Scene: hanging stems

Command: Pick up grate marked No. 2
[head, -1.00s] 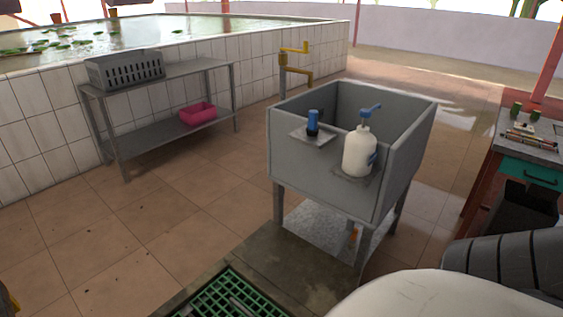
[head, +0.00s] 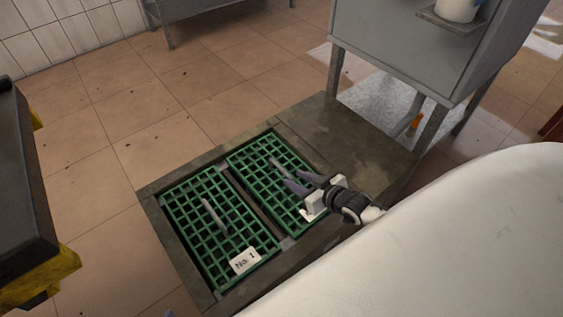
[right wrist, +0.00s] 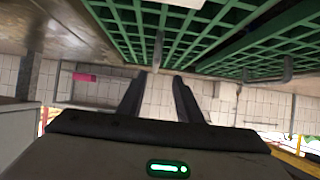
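Two green grates lie side by side in a floor frame in the head view. The left grate (head: 190,199) has a grey bar handle (head: 212,215) and a white tag reading "No. 1" (head: 244,261). The right grate (head: 247,159) has a similar handle (head: 278,166); no number on it can be read, and my gripper hides part of it. My right gripper (head: 291,182) is over the right grate, its fingers open and pointing toward that handle. In the right wrist view the open fingers (right wrist: 158,88) are empty, with a handle (right wrist: 157,48) just beyond them. My left gripper is not in view.
The grates sit in a dark stone surround (head: 180,262). A grey sink (head: 400,50) on legs stands behind at the right. A black and yellow object (head: 30,200) is at the left edge. Tiled floor (head: 110,130) at the left of the grates is clear.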

